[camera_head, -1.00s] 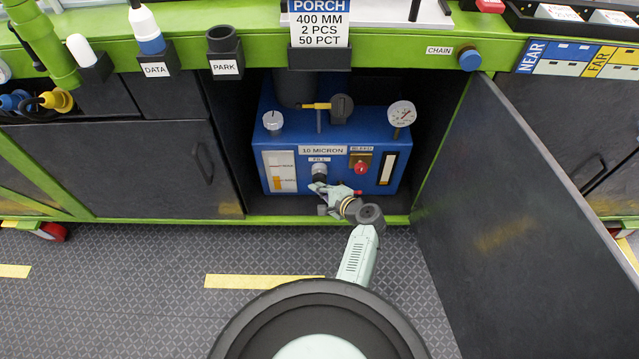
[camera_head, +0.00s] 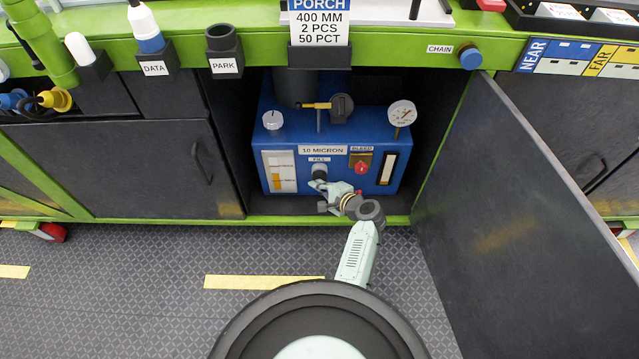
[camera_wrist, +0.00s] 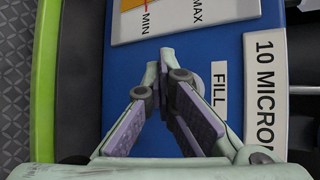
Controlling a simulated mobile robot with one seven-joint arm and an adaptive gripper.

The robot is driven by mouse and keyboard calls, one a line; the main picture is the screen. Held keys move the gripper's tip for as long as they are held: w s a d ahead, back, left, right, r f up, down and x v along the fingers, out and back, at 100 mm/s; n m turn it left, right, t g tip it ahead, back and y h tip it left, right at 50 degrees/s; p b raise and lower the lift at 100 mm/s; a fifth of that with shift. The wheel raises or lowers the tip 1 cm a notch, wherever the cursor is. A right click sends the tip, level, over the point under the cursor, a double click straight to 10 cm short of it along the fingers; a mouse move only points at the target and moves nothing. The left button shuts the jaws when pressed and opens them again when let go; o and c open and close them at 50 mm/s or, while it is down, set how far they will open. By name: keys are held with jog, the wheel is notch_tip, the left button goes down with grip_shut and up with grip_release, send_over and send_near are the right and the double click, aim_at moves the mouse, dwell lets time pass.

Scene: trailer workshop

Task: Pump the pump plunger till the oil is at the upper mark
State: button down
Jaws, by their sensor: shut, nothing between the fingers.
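The blue pump unit (camera_head: 235,148) stands inside the open cabinet; its blue front also fills much of the wrist view (camera_wrist: 235,35). The grey plunger knob (camera_head: 319,171) sits under the FILL label. In the wrist view part of a pale grey round piece beside FILL shows behind my finger. The oil gauge (camera_head: 288,158) is a white panel left of the plunger; its orange oil column (camera_head: 278,183) stands low, around the MIN mark. My gripper (camera_head: 317,184) is just below the plunger, fingertips close to it; contact is unclear. In the wrist view (camera_wrist: 166,52) its fingers are shut and empty.
A red BLEED knob (camera_head: 362,168) is right of the plunger. A dial gauge (camera_head: 402,113) and a white-topped knob (camera_head: 273,120) stand on top. The open cabinet door (camera_head: 530,220) bounds the right side. The floor (camera_head: 130,260) in front is clear at left.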

dwell(0.4)
jog(key=shift+s+p, duration=0.85)
jog(key=shift+s, duration=0.7)
jog(key=s+p, duration=0.2)
jog(key=s, duration=0.3)
dwell(0.3)
